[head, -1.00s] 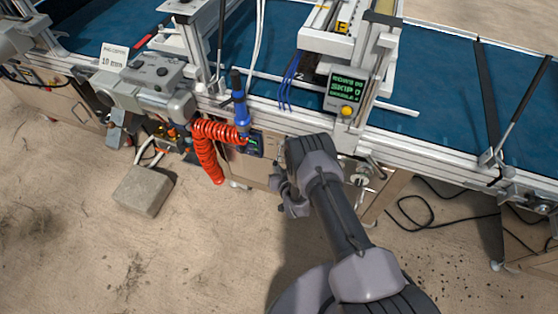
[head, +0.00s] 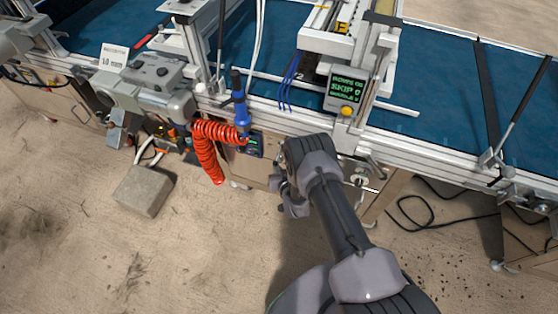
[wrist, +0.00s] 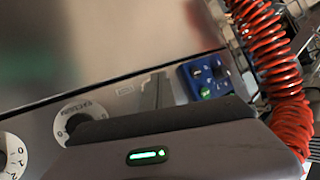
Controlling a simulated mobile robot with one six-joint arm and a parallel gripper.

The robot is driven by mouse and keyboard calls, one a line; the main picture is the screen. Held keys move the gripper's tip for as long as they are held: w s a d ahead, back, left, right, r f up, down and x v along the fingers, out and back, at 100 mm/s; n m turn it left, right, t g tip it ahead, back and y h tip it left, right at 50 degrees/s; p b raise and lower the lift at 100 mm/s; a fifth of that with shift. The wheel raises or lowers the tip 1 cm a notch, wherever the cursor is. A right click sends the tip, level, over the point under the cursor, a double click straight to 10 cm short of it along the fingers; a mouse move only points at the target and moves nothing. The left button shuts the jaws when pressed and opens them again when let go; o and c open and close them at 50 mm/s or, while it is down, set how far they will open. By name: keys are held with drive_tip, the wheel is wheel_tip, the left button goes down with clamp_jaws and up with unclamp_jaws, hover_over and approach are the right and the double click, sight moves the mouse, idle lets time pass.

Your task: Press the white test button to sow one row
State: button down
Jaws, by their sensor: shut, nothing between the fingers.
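My gripper (head: 277,184) hangs in front of the seeder's wooden front panel, below the conveyor rail, in the head view. In the wrist view its narrow dark fingers (wrist: 163,88) point at the panel and look closed, with nothing between them. A small blue control box (wrist: 207,77) with dark and green controls sits just right of the fingertips there. In the head view the blue box (head: 251,146) is up and left of my gripper. I cannot make out the white test button in either view; it may be hidden or too small.
A coiled red hose (head: 207,150) hangs beside the blue box, and also fills the right of the wrist view (wrist: 268,50). A dial with a printed scale (wrist: 84,112) is left of the fingers. A green display (head: 345,90) and yellow button (head: 347,111) are above right.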

drive_tip(key=shift+w, duration=0.1)
idle(0.7)
drive_tip(key=shift+w+d, duration=0.1)
drive_tip(key=shift+w, duration=0.2)
drive_tip(key=shift+w+d, duration=0.2)
drive_tip(key=shift+w, duration=0.3)
idle(0.8)
drive_tip(key=shift+s+a+p, duration=0.3)
drive_tip(key=shift+s+p, duration=0.25)
drive_tip(key=shift+s, duration=0.3)
drive_tip(key=s+p, duration=0.1)
drive_tip(key=s+a, duration=0.1)
drive_tip(key=s, duration=0.1)
drive_tip(key=s+p, duration=0.1)
drive_tip(key=shift+s+a+p, duration=0.3)
drive_tip(key=shift+s+a, duration=0.05)
idle(0.5)
